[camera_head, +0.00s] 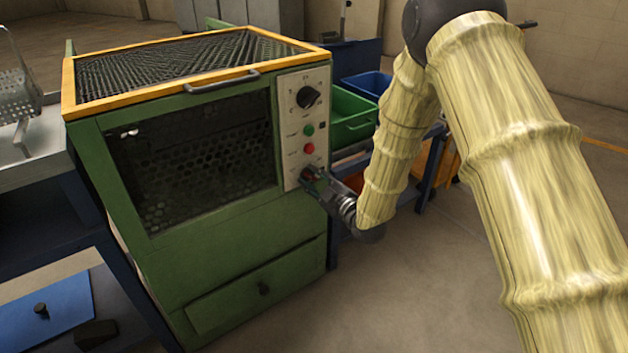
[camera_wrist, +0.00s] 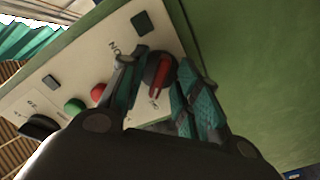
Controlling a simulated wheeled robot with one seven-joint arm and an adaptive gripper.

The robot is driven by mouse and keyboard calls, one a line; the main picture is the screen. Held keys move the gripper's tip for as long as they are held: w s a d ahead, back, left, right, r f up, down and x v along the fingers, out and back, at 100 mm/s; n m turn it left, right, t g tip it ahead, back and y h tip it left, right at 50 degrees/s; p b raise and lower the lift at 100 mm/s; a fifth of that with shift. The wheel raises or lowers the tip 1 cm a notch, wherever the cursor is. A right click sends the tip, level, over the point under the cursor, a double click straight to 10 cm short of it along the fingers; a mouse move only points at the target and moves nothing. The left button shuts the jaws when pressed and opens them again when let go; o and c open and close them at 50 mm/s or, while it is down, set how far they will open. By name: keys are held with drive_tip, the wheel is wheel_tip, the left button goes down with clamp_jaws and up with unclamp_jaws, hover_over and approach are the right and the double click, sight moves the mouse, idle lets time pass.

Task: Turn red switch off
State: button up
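The red switch (camera_wrist: 161,74) is a red bar handle on a round black base. It sits at the lower end of the pale control panel (camera_head: 303,125) on the green furnace's front. My gripper (camera_wrist: 162,60) is at the panel, with its teal-padded fingers on either side of the switch. The fingers are apart, and I cannot tell whether either pad touches the handle. In the head view my gripper (camera_head: 316,180) covers most of the switch.
A red button (camera_head: 308,148), a green button (camera_head: 308,130) and a black knob (camera_head: 308,97) sit above the switch on the panel. The green furnace (camera_head: 240,235) has a front handle and drawer. A green bin (camera_head: 352,117) stands close behind at the right.

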drive_tip(key=v, duration=1.2)
drive_tip(key=s+d+f+m+g+h, duration=0.35)
drive_tip(key=s+f, duration=0.35)
drive_tip(key=f, duration=0.5)
drive_tip(key=s+d+f+m+g+h, duration=0.2)
drive_tip(key=s+d+f+m+h, duration=0.4)
drive_tip(key=f, duration=0.5)
drive_tip(key=s+d+f+m+g, duration=0.2)
drive_tip(key=s+f+m+g, duration=0.15)
drive_tip(key=s, duration=0.65)
drive_tip(key=s+d+f+m+g+h, duration=0.1)
drive_tip(key=s+d+f+m+g, duration=0.2)
drive_tip(key=s, duration=0.7)
drive_tip(key=s+d+f+m+g, duration=0.1)
drive_tip(key=s+f+g, duration=0.3)
drive_tip(key=s, duration=0.6)
wheel_tip(320, 180, up, 30)
drive_tip(key=t+p, duration=0.1)
drive_tip(key=p, duration=3)
drive_tip(key=shift+w+d, duration=0.2)
drive_tip(key=shift+w, duration=0.2)
drive_tip(key=shift+r, duration=0.1)
